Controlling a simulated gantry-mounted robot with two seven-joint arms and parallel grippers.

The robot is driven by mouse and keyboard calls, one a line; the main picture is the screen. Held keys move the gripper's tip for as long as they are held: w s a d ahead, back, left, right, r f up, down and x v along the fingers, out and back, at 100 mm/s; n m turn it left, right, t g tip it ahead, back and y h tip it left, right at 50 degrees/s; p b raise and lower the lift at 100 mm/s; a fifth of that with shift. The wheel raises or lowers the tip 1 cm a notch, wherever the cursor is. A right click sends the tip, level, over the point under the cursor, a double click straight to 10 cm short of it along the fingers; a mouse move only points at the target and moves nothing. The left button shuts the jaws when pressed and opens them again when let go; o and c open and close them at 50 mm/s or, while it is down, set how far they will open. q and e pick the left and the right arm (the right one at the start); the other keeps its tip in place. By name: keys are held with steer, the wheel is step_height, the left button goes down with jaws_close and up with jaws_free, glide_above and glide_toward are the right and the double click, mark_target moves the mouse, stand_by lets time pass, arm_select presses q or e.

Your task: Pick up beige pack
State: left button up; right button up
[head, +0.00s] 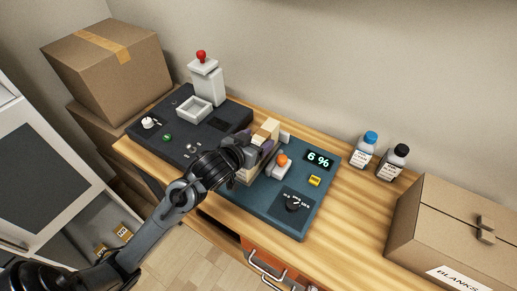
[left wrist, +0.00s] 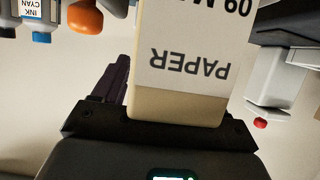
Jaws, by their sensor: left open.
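The beige pack (left wrist: 185,70) fills the middle of the left wrist view, close to the camera. It has a white label reading "PAPER" upside down, and a plain beige end. My left gripper is open at the pack; one dark purple finger (left wrist: 118,80) shows just left of it. In the head view my left gripper (head: 256,151) is over the left part of the teal machine, and a beige block (head: 269,128) shows just beyond it. The gripper hides much of this spot, so I cannot tell whether the fingers touch the pack.
The teal machine (head: 270,205) has an orange knob (head: 282,160) close to the gripper and a "6 %" display. A dark machine (head: 165,141) stands left. Two ink bottles (head: 369,141) and a "BLANKS" carton (head: 455,240) stand right. Bare table (head: 350,205) lies between.

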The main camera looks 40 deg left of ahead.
arm_select(q)
steer(key=shift+c, duration=0.4)
jaws_close()
steer(key=shift+r, duration=0.15)
